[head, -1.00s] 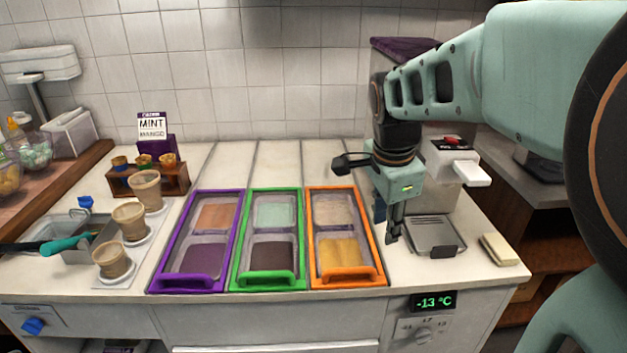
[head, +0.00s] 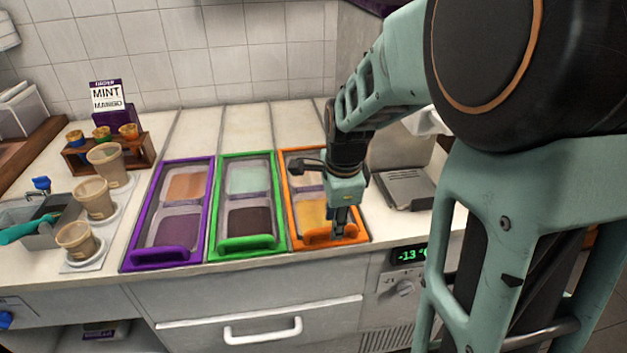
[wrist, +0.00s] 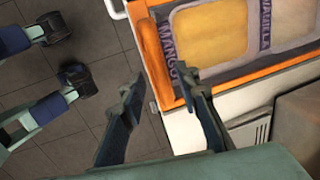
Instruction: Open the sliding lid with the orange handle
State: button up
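The orange-framed lid (head: 289,198) is the rightmost of three lids set in the counter, and it appears shut. Its orange handle (head: 318,237) runs along the front edge; in the wrist view the handle (wrist: 155,55) is at the upper middle, beside the label "MANGO". My gripper (head: 341,232) is over the front right part of the orange lid, by the handle's right end.
A green-framed lid (head: 215,205) and a purple-framed lid (head: 137,215) lie to the left. A grey scale-like device (head: 405,190) stands to the right. Paper cups (head: 95,198) stand on the left counter. A drawer handle (head: 262,331) juts from the front below.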

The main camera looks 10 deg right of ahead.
jog(key=shift+w+f, duration=0.1)
jog(key=shift+f, duration=0.35)
grip_shut()
